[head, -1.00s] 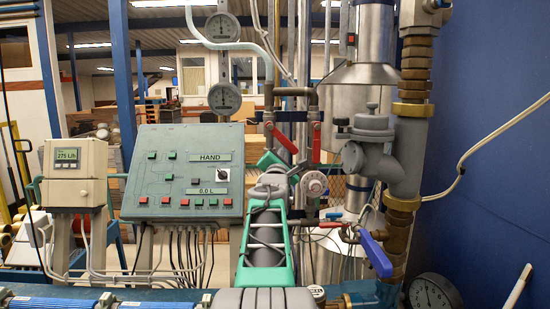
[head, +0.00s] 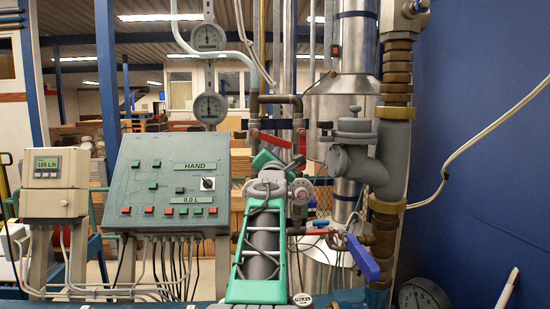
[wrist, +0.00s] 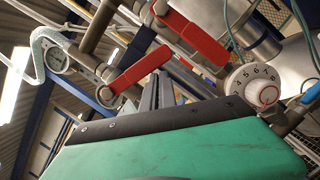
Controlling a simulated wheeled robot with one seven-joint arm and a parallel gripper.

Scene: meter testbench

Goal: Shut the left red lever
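The left red lever (head: 272,140) is on a pipe valve in the middle of the head view and slopes gently down to the right. In the wrist view it (wrist: 140,70) runs from its pivot at lower left to upper right. The right red lever (head: 302,142) hangs roughly upright beside it; it also shows in the wrist view (wrist: 190,35). My gripper (wrist: 160,78) has its grey fingers close together, with nothing seen between them. The fingertips are just below the left lever's free end; whether they touch it I cannot tell. In the head view my arm hides the fingertips.
A white numbered dial (wrist: 255,85) is right of the levers. A control panel (head: 170,185) and a flow meter reading 105 L/h (head: 54,180) stand left. Blue-handled valve (head: 362,257), thick pipes (head: 385,150) and a blue wall are on the right.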

